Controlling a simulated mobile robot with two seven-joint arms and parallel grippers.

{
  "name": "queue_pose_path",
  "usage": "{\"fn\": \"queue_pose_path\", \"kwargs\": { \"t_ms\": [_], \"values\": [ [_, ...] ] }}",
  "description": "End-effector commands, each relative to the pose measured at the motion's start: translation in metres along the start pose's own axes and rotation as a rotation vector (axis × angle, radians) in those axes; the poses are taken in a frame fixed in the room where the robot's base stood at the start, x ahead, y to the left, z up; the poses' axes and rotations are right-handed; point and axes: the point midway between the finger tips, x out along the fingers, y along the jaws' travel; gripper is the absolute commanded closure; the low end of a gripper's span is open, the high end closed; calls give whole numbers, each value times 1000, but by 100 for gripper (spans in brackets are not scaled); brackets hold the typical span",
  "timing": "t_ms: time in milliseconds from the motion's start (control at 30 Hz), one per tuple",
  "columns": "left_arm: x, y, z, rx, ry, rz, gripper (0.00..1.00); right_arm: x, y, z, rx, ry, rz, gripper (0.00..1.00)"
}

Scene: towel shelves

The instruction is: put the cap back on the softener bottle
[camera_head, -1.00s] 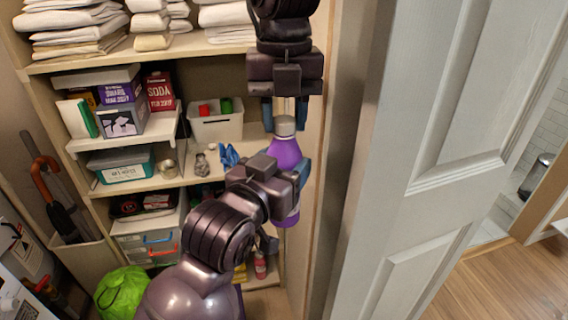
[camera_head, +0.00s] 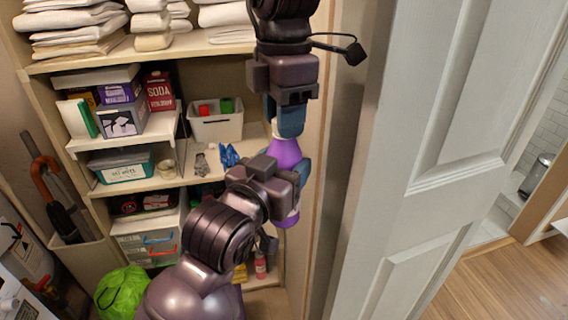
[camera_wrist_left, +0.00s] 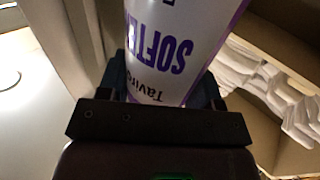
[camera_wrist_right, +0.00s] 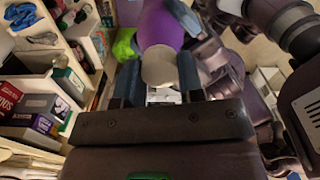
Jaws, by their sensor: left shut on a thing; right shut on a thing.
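The softener bottle (camera_head: 287,153) is purple and upright in the head view, in front of the shelves. My left gripper (camera_head: 297,177) is shut around its body; the left wrist view shows the white label with "SOFTE…" (camera_wrist_left: 165,50) between the fingers. My right gripper (camera_head: 288,122) is directly above the bottle, pointing down, and is shut on the cap. The pale cap (camera_wrist_right: 160,67) sits at the purple bottle's top end in the right wrist view, between the blue fingers. In the head view the fingers mostly hide it. I cannot tell how tightly it is seated.
Shelves behind hold folded towels (camera_head: 70,20), a white bin (camera_head: 216,127), a soda box (camera_head: 160,92) and a teal-edged box (camera_head: 122,167). A white door (camera_head: 440,150) stands close on the right. A green bag (camera_head: 122,292) lies low at left.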

Motion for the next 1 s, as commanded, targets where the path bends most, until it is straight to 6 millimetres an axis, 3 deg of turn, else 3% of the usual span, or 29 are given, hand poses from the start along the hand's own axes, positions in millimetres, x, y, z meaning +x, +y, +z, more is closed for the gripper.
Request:
{"fn": "queue_pose_path", "kwargs": {
  "t_ms": [267,300,433,733,1000],
  "values": [
    [0,0,-1,0,2,1,100,0,0,0,3,0,2,93],
    [0,0,-1,0,2,1,100,0,0,0,3,0,2,60],
    [0,0,-1,0,2,1,100,0,0,0,2,0,1,40],
    [0,0,-1,0,2,0,100,-2,0,0,1,0,1,39],
    [0,0,-1,0,2,0,100,-32,0,0,1,0,3,39]
  ]
}}
